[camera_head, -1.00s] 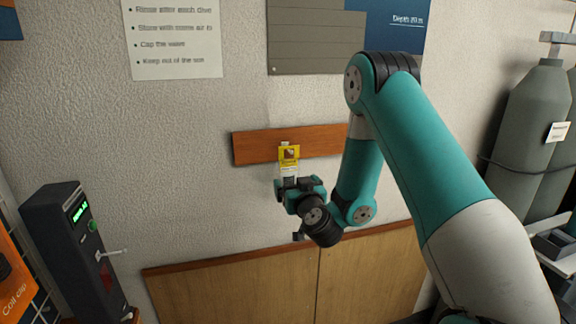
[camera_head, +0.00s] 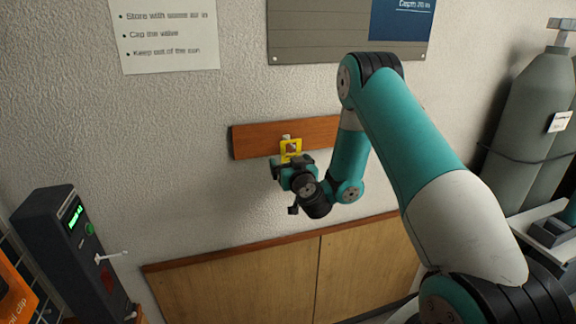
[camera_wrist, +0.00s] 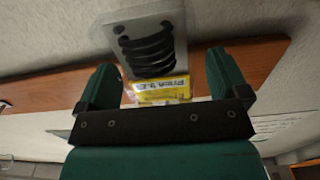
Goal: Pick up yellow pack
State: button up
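The yellow pack (camera_head: 290,147) hangs at the wooden wall rail in the head view, with its lower part hidden behind my gripper (camera_head: 291,162). In the wrist view the pack (camera_wrist: 160,90) shows a yellow printed part and a clear blister with dark rings. My gripper (camera_wrist: 162,68) has its two green fingers spread, one on each side of the pack, with gaps visible between them and it. The gripper's dark crossbar covers the near edge of the yellow part.
The wooden rail (camera_head: 250,141) runs along the wall. Wood panelling (camera_head: 235,287) stands below it. A dark device with a green display (camera_head: 66,245) is at left, and grey cylinders (camera_head: 525,120) are at right. The wall around the pack is mostly clear.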

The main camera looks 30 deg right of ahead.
jog(key=shift+d, duration=0.1)
jog(key=c, duration=0.9)
jog(key=shift+r, duration=0.15)
